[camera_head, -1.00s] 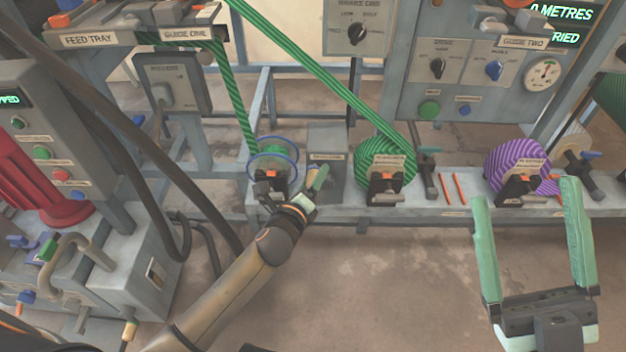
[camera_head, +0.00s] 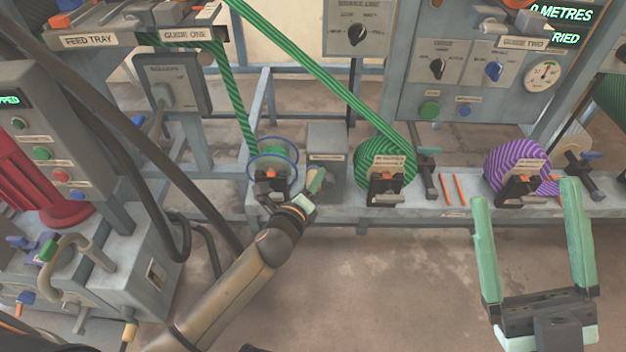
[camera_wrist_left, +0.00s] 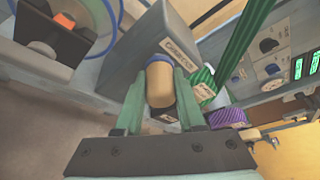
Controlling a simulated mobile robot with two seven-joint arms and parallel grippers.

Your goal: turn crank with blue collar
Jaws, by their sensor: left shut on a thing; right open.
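The crank's tan handle (camera_wrist_left: 160,84) shows in the left wrist view, with a blue collar (camera_wrist_left: 158,59) at its far end. My left gripper (camera_wrist_left: 160,90) is shut on this handle, one green finger on each side. In the head view my left gripper (camera_head: 314,183) is in front of the small grey box (camera_head: 326,140), right of the blue-rimmed reel (camera_head: 272,165). The gripper hides most of the crank there. My right gripper (camera_head: 532,225) is open and empty, at the lower right over the floor.
A green striped roll (camera_head: 385,165) stands right of the crank, and a purple striped roll (camera_head: 518,165) further right. Orange sticks (camera_head: 459,190) lie on the ledge between them. Dark hoses (camera_head: 190,195) hang left of my left arm. The floor in front is clear.

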